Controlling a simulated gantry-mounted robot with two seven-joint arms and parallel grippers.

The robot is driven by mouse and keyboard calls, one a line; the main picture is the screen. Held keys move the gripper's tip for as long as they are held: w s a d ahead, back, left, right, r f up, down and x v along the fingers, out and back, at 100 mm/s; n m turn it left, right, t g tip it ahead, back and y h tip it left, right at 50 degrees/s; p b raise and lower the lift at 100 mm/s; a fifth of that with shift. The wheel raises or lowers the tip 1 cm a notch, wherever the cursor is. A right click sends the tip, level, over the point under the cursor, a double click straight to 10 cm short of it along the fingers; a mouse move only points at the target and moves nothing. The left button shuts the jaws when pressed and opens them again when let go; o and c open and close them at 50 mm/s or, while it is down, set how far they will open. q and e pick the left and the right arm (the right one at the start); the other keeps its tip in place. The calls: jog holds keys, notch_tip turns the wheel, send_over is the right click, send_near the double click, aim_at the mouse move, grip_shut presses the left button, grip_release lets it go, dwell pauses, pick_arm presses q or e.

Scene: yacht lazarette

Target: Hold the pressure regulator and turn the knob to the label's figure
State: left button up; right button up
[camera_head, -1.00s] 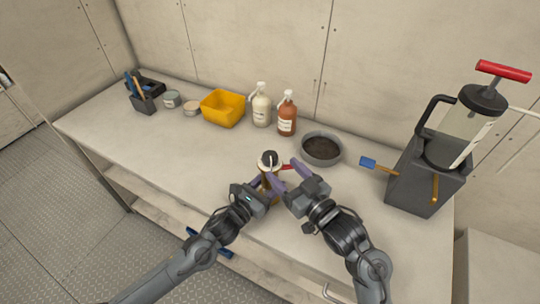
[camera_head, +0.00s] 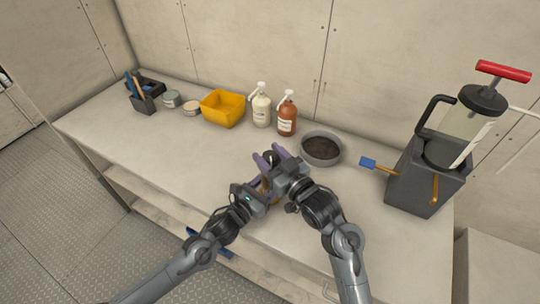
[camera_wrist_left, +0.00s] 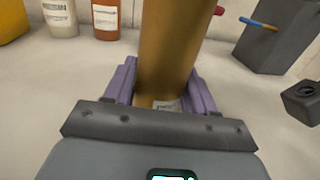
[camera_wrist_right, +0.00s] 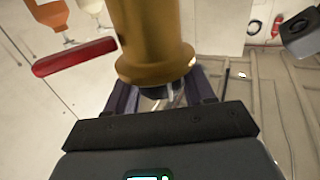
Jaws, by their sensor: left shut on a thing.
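The pressure regulator shows as a brass cylinder (camera_wrist_left: 168,50) standing upright between the purple fingers of my left gripper (camera_wrist_left: 160,95), which is shut on it. In the head view my left gripper (camera_head: 263,188) is partly covered by the right one. A pale printed patch (camera_wrist_left: 166,105) shows low on the brass; its figure is unreadable. My right gripper (camera_head: 271,158) is at the regulator's top, its fingers open on either side of the dark knob (camera_head: 270,156). In the right wrist view the brass body (camera_wrist_right: 152,45) and dark knob (camera_wrist_right: 155,92) lie between the fingers.
A grey bowl (camera_head: 321,149), red-brown bottle (camera_head: 287,115), cream bottle (camera_head: 261,106) and yellow bin (camera_head: 222,108) stand behind. A dark machine (camera_head: 430,175) stands at right. The worktop's left part (camera_head: 150,145) is clear.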

jog(key=c, duration=0.6)
